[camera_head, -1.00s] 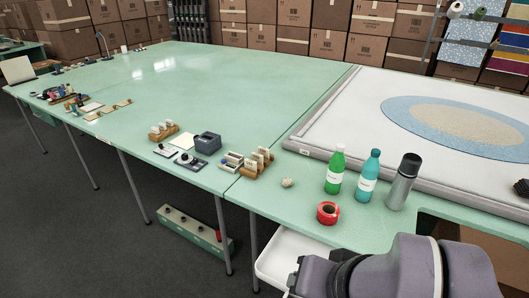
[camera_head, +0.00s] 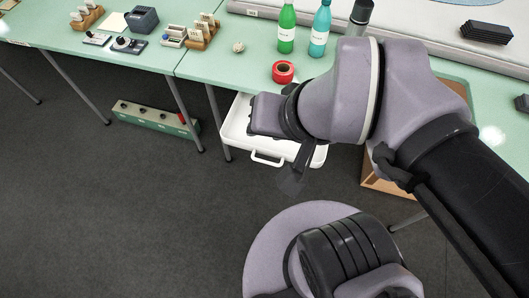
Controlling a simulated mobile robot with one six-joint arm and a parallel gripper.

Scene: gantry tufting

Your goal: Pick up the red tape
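The red tape (camera_head: 283,72) is a roll lying on the green table near its front edge, in front of the green bottle. My arm comes in from the right, and its wrist is just right of and below the roll in the picture. My gripper (camera_head: 291,178) shows as a blurred dark shape below the wrist, over the white drawer tray's front and the floor. It is apart from the tape. Its fingers are not clear, so I cannot tell whether it is open or shut.
A green bottle (camera_head: 287,30), a teal bottle (camera_head: 320,32) and a grey flask (camera_head: 360,13) stand behind the tape. A small pale lump (camera_head: 239,47) lies left of it. A cardboard box (camera_head: 378,190) is below right.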

